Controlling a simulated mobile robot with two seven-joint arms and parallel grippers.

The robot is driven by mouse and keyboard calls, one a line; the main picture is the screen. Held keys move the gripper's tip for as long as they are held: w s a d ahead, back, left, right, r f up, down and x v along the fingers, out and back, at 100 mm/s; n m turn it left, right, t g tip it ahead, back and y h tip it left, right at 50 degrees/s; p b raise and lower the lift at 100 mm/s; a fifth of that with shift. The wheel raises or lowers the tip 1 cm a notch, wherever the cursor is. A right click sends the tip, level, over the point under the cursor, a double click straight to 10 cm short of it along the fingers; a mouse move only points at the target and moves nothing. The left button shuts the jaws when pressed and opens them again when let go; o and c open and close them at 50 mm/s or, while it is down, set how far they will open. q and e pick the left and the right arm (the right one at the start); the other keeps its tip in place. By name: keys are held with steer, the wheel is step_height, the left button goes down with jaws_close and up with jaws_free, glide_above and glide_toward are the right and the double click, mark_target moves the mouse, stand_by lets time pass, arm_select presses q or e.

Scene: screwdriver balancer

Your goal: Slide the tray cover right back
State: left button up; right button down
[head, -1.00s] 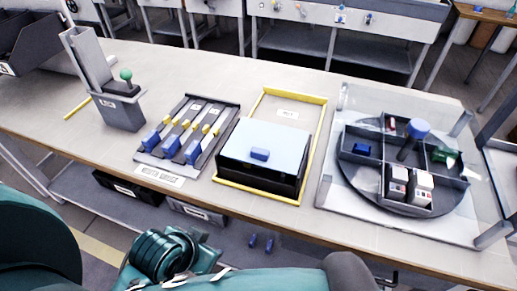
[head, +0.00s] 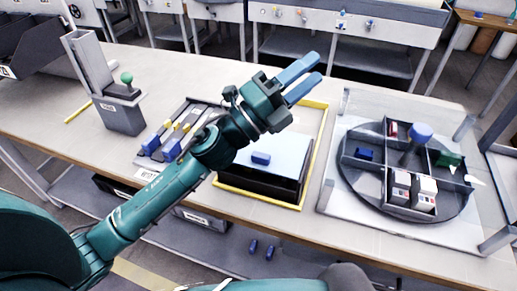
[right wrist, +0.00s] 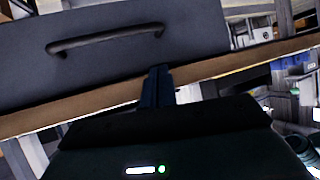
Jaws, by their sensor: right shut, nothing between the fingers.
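The pale blue tray cover (head: 288,152) with a blue knob (head: 261,158) lies on top of the black tray (head: 290,187) in the head view. My left arm crosses in front and hides the cover's left part. My left gripper (head: 311,72) is open and empty, its two light blue fingers apart. In the picture it is above and right of the knob, not touching the cover. My right gripper (right wrist: 157,78) shows only in the right wrist view; its fingers are shut with nothing between them.
A yellow frame (head: 324,122) surrounds the tray on the table. A round divided turntable (head: 357,187) stands to the right. A slotted rack (head: 148,161) with blue and yellow pieces is left, partly hidden. A grey panel with a dark handle (right wrist: 105,40) shows beyond my right gripper.

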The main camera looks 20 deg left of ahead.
arm_select(q)
steer(key=s+d+m+g+h, duration=0.3)
steer(key=d+m+g, duration=0.2)
steer(key=m+g, duration=0.85)
steer(key=m+g+y, duration=0.3)
steer(key=m+y, duration=0.8)
steer(key=y, duration=0.4)
glide_toward(261, 154)
steer(key=p+x, duration=0.1)
steer(key=x, duration=0.7)
steer(key=shift+d+f+p, duration=0.1)
steer(key=shift+f+p, duration=0.2)
steer(key=shift+f, duration=0.05)
steer(key=shift+c, duration=0.3)
jaws_close()
